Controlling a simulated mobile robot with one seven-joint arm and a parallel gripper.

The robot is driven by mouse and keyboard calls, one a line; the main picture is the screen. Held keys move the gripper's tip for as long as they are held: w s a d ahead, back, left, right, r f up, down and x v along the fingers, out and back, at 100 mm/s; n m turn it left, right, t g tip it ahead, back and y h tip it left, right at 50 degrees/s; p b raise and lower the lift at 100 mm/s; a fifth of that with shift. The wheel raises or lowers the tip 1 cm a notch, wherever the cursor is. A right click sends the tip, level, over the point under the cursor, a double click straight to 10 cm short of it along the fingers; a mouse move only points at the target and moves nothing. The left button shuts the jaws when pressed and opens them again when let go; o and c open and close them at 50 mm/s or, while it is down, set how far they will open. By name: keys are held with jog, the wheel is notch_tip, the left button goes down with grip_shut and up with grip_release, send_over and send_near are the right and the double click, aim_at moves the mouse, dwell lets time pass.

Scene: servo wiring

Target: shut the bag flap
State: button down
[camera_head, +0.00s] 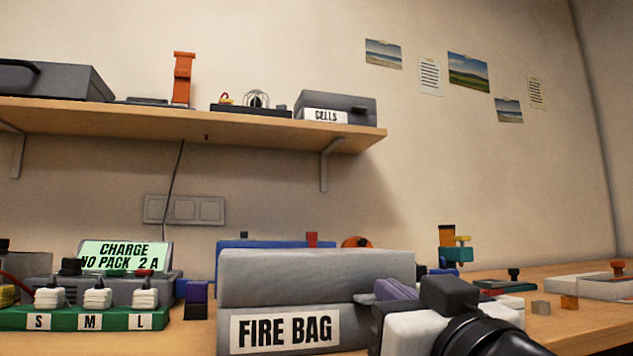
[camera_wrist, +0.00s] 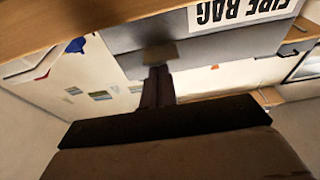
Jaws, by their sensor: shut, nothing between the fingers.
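The grey fire bag (camera_head: 346,330) stands on the bench, with its white FIRE BAG label facing me. A thick grey panel, which looks like the flap (camera_head: 315,276), rises above the labelled front. I cannot tell its exact angle. My gripper (camera_head: 372,294) is at the bag's right front side, its fingers shut and empty. In the wrist view the shut fingers (camera_wrist: 158,72) point at the grey bag (camera_wrist: 125,38), whose label appears upside down. A small tan patch (camera_wrist: 161,53) lies just beyond the fingertips. I cannot tell whether they touch the bag.
A green strip (camera_head: 70,321) with plugs marked S, M and L and a charger with a lit sign (camera_head: 125,256) stand left of the bag. A blue case (camera_head: 270,243) is behind it. A shelf (camera_head: 230,130) hangs above. Small parts lie on the right bench.

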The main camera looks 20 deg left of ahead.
jog(key=shift+f, duration=0.35)
dwell(0.3)
